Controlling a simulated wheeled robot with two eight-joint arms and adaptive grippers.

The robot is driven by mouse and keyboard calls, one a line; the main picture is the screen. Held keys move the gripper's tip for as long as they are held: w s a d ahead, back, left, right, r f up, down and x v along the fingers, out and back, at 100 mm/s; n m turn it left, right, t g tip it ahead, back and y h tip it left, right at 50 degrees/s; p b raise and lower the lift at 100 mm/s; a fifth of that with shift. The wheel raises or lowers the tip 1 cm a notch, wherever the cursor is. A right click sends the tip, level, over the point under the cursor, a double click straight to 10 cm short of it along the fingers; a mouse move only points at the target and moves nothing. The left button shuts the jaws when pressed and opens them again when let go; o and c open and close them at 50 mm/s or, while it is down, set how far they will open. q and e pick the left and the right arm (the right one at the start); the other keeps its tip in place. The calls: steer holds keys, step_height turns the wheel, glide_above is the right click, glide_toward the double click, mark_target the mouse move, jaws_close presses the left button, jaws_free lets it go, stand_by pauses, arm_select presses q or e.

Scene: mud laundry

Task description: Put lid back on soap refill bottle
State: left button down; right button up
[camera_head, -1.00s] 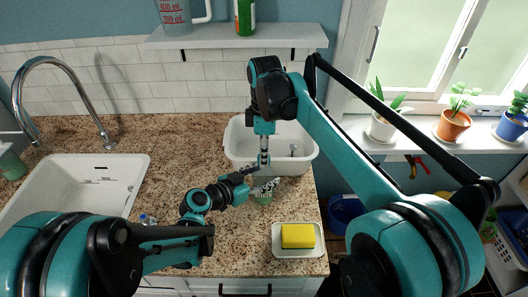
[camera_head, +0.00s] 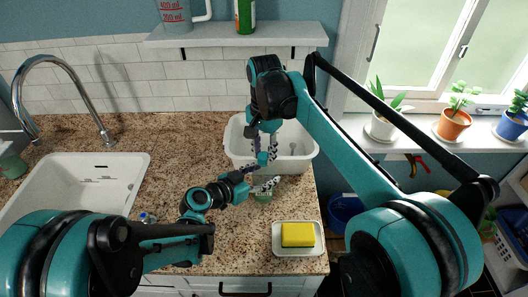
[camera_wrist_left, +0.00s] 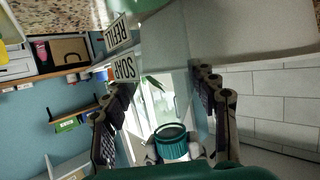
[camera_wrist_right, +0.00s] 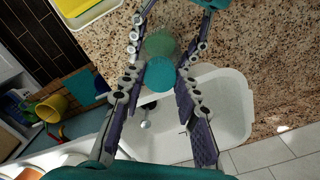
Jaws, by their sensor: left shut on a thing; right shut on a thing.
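The soap refill bottle (camera_head: 262,195) is small and green, near the counter's front right. In the left wrist view its SOAP REFILL label (camera_wrist_left: 124,66) shows. My left gripper (camera_head: 264,185) is shut on the bottle from the left. The teal round lid (camera_head: 262,158) is between the fingertips of my right gripper (camera_head: 263,153), which comes from above and is shut on it. I cannot tell whether lid and bottle touch.
A white basin (camera_head: 308,160) stands just behind the grippers. A yellow sponge (camera_head: 297,234) lies on a white dish (camera_head: 284,251) at the front right. A white sink (camera_head: 60,190) is at the left. The granite counter (camera_head: 180,150) between is mostly clear.

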steer(key=m, duration=1)
steer(key=o, duration=0.7)
steer(key=shift+r, duration=2.25)
steer(key=shift+c, duration=0.5)
